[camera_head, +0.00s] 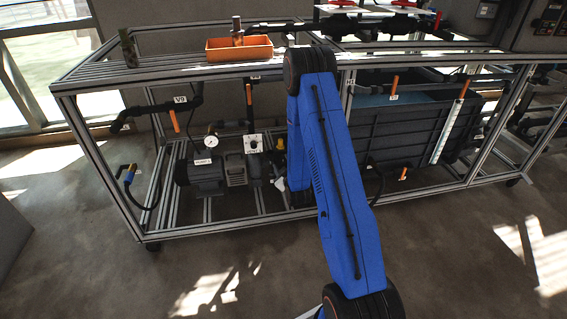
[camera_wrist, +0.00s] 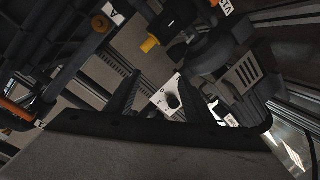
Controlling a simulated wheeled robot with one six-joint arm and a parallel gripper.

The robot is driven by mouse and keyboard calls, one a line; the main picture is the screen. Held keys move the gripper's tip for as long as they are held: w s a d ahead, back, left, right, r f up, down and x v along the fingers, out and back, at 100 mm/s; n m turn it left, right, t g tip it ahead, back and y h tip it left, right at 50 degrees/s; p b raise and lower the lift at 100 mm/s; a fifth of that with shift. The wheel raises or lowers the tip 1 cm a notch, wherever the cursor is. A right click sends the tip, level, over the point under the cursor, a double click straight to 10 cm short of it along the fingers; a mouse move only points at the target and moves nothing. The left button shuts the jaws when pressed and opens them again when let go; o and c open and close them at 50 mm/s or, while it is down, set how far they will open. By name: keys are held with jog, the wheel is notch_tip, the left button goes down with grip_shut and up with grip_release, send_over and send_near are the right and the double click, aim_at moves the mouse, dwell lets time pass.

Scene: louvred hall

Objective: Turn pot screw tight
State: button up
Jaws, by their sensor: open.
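My gripper (camera_wrist: 162,78) is open, with a dark finger on each side and nothing held. I cannot tell the exact gap between fingertips and knob. In the head view my blue arm hides most of my gripper. The pot screw cannot be told apart from the knob.
A pump (camera_head: 205,173) with a gauge (camera_head: 210,141) stands left of the plate. A black tank (camera_head: 405,128) fills the right bay. An orange tray (camera_head: 239,50) sits on top. Black pipes and a yellow fitting (camera_wrist: 149,45) crowd the space around my gripper.

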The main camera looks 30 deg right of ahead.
jog(key=t+h, duration=0.1)
jog(key=t, duration=0.1)
send_near(283, 159)
jog(key=shift+n, duration=0.4)
jog(key=x, duration=0.8)
jog(key=shift+w, duration=0.1)
jog(key=c, duration=1)
jog(key=shift+c, duration=0.2)
